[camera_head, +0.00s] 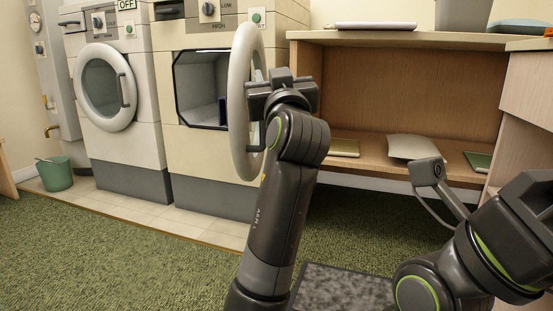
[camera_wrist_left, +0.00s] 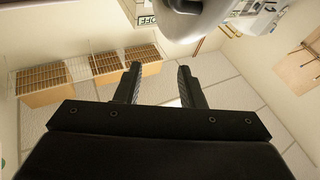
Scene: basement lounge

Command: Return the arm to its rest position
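My left arm rises through the middle of the head view. Its gripper (camera_head: 283,82) overlaps the open round door (camera_head: 240,75) of the right-hand washing machine, and I cannot tell whether they touch. The left wrist view shows the two fingers (camera_wrist_left: 160,84) spread apart with nothing between them. My right arm (camera_head: 480,260) is folded at the lower right of the head view. Its gripper is not visible.
The right-hand machine (camera_head: 190,150) has an open, dark-rimmed drum hole; the left machine's door (camera_head: 105,88) is shut. A wooden desk (camera_head: 400,38) with shelf items stands right. A green bucket (camera_head: 54,174) is far left. Green carpet (camera_head: 110,265) is clear at left.

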